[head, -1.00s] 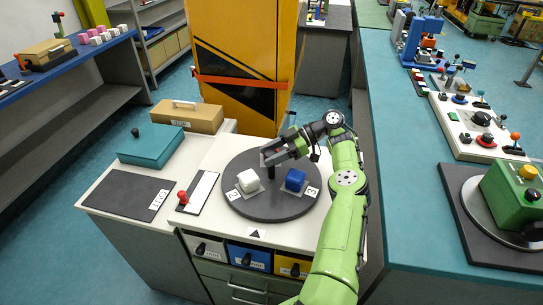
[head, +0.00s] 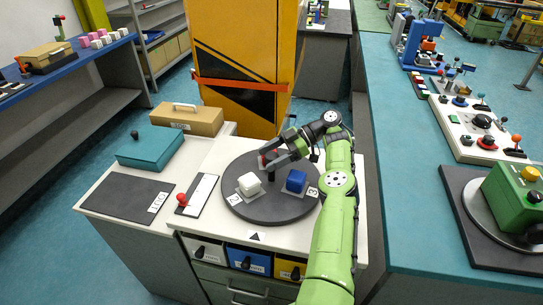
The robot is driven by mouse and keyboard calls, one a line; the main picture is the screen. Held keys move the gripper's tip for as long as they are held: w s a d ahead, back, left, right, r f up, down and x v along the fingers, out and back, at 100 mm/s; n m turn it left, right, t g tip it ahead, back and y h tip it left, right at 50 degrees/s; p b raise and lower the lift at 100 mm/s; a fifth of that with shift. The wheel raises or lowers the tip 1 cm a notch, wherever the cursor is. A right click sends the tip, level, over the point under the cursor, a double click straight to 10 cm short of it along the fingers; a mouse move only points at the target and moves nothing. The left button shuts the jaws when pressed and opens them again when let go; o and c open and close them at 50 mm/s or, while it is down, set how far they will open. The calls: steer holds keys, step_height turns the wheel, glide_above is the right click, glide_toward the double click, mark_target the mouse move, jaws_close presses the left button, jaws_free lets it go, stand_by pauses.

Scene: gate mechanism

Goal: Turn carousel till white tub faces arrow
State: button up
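The carousel (head: 268,208) is a dark round disc on the white cabinet top. The white tub (head: 249,184) sits at its left, by a label reading 2. The blue tub (head: 296,181) sits at its right, by a label reading 3. A red item (head: 268,157) shows at the back of the disc, partly hidden by my gripper. The black arrow (head: 255,236) is on a white label at the front edge; it points at the disc's front, between the two tubs. My gripper (head: 271,170) is over the disc's back middle, near a dark upright post. Its finger opening is unclear.
A red-knobbed lever (head: 182,199) on a white and black plate stands left of the disc. A dark mat (head: 127,196), a teal box (head: 151,147) and a tan case (head: 187,118) lie further left and back. Drawers with coloured fronts (head: 248,258) are below.

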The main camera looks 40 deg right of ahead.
step_height(320, 180, up, 10)
steer(key=p, duration=0.3)
steer(key=shift+r+p, duration=0.1)
steer(key=shift+p, duration=0.3)
